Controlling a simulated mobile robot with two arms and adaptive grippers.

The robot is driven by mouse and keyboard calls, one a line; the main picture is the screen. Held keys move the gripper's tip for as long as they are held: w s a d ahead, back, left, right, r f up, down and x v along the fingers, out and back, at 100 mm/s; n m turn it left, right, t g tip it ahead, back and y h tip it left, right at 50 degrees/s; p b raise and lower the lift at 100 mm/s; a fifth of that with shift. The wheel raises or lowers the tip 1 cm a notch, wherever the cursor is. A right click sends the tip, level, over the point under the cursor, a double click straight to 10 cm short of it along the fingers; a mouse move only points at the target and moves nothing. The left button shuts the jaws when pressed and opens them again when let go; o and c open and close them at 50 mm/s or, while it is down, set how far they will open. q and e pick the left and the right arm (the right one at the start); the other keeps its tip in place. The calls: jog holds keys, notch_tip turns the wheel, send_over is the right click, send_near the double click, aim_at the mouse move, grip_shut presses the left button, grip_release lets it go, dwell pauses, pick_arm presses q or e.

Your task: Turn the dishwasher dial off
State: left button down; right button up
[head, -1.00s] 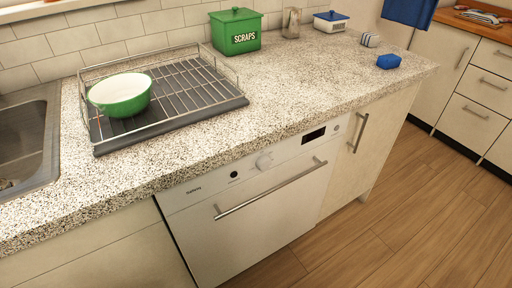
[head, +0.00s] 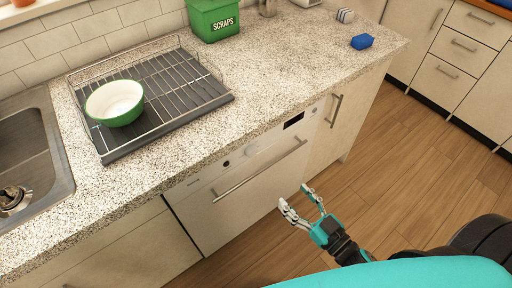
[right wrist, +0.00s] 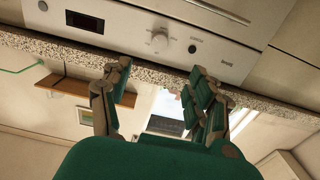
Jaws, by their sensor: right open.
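The dishwasher (head: 240,195) is a white front under the speckled counter, with a long bar handle and a control strip along its top. Its pale round dial (head: 250,153) lies on that strip, between a dark round button and a dark display. In the right wrist view the dial (right wrist: 160,41) shows near the top, the panel appearing upside down. My right gripper (head: 295,197) is open and empty in front of the dishwasher, to the right of and lower in the picture than the dial, apart from it. In the right wrist view its fingers (right wrist: 158,75) are spread below the dial. My left gripper is out of view.
The counter (head: 290,65) holds a dish rack (head: 170,135) with a green bowl (head: 114,104), a green scraps tin (head: 213,18) and a blue sponge (head: 362,41). A sink (head: 35,150) is at the left. The wooden floor (head: 400,170) is clear at the right.

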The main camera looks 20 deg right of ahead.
aim_at(254, 154)
jog(key=p+x, duration=0.1)
jog(key=x, duration=1.6)
jog(key=shift+w+a+f+p, duration=0.1)
jog(key=shift+w+p, duration=0.05)
jog(key=shift+p, duration=0.2)
jog(key=c, duration=1.1)
